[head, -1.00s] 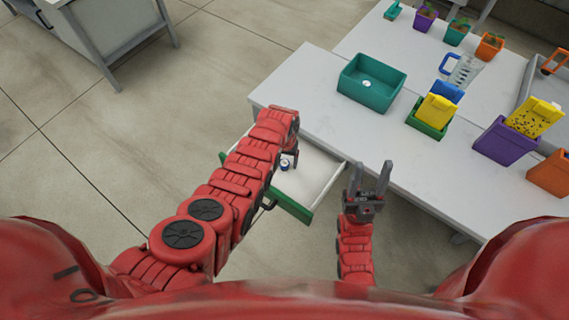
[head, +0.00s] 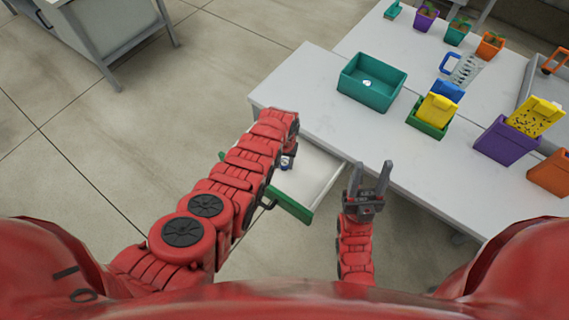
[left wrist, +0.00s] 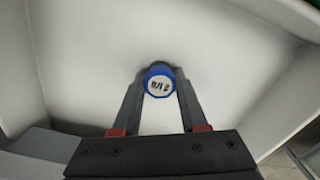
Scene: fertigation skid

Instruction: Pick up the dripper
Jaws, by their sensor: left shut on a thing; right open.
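The dripper (left wrist: 159,80) is a small round piece with a blue rim and a white face with dark marks. In the left wrist view it sits between the fingertips of my left gripper (left wrist: 159,90), which is shut on it. In the head view the dripper (head: 287,162) shows just below my left gripper (head: 289,153), over the open drawer (head: 318,198) with a green front. I cannot tell whether it touches the drawer floor. My right gripper (head: 371,182) is open and empty, to the right of the drawer, by the table's front edge.
The white table (head: 310,80) holds a teal bin (head: 371,83), a green box with a yellow piece (head: 436,111), a purple box (head: 503,143) and an orange box (head: 550,174). Plant pots stand at the back. The drawer walls surround my left gripper.

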